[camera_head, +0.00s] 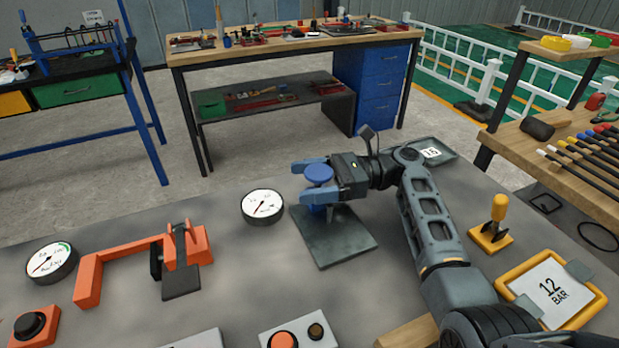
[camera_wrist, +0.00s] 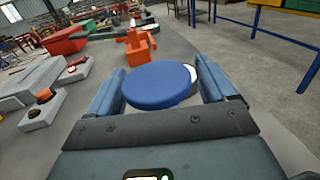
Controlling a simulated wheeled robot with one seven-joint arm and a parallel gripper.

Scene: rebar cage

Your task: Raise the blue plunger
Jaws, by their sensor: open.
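The blue plunger (camera_head: 319,174) has a round blue cap and stands on a dark square plate (camera_head: 350,244) on the grey table. My gripper (camera_head: 312,180) is open, with one blue finger on the far side of the cap and one on the near side. In the wrist view the blue cap (camera_wrist: 159,86) lies between the two fingers of my gripper (camera_wrist: 165,85), with a narrow gap showing on each side. The plunger's lower part is mostly hidden by the near finger in the head view.
A round gauge (camera_head: 263,206) sits just left of the plate. An orange clamp (camera_head: 140,262) stands further left. A yellow-handled lever (camera_head: 497,215) and a yellow-framed "12 BAR" sign (camera_head: 551,290) are at the right. Button boxes (camera_head: 300,333) lie at the front edge.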

